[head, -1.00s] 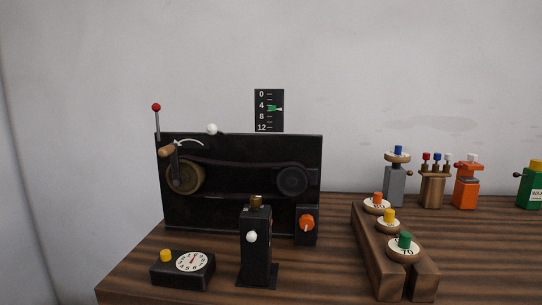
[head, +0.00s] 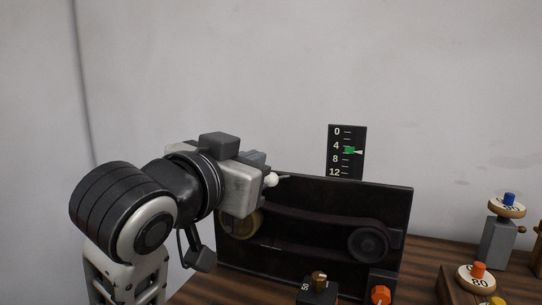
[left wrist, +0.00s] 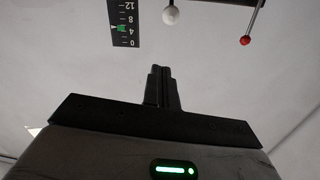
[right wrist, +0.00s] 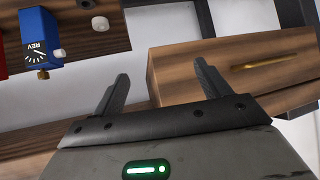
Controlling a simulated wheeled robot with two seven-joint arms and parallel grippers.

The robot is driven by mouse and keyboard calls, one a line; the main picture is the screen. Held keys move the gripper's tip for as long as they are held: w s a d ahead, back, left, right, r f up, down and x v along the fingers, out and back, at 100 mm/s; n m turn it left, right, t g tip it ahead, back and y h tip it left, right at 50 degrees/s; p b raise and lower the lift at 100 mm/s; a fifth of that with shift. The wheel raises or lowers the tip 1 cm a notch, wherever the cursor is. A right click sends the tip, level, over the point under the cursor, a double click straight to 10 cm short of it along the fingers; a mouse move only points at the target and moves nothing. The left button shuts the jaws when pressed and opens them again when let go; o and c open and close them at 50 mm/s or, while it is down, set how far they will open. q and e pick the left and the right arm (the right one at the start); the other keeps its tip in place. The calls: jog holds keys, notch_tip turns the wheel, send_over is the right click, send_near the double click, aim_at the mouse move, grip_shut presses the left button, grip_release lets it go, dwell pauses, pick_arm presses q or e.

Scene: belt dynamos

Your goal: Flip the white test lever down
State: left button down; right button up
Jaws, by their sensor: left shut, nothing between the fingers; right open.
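The white ball (head: 271,179) of the lever shows at the top edge of the black panel (head: 310,210), close beside my left gripper in the head view. It also shows in the left wrist view (left wrist: 170,15), beyond the fingertips and with a gap in the picture. My left gripper (left wrist: 161,70) is shut and empty. In the head view its body covers the panel's upper left, and its fingers are hard to make out. My right gripper (right wrist: 160,74) is open and empty in the right wrist view. It is not in the head view.
A black scale (head: 347,152) with a green pointer stands behind the panel. A red-ball lever (left wrist: 246,40) rises near the white one. An orange knob (head: 380,295) and brass-topped black post (head: 318,289) stand in front. Wooden blocks (right wrist: 235,68) lie near my right gripper.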

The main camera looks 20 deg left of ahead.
pick_arm(q)
jog(key=p, duration=0.3)
send_over(272, 180)
notch_tip(272, 180, down, 3)
jog(key=shift+r, duration=0.2)
jog(key=shift+s+a+f, duration=0.1)
jog(key=shift+s+f, duration=0.1)
jog(key=shift+f, duration=0.25)
pick_arm(e)
jog(key=shift+s+d+r, duration=0.3)
jog(key=shift+d+r, duration=0.05)
jog(key=shift+r, duration=0.25)
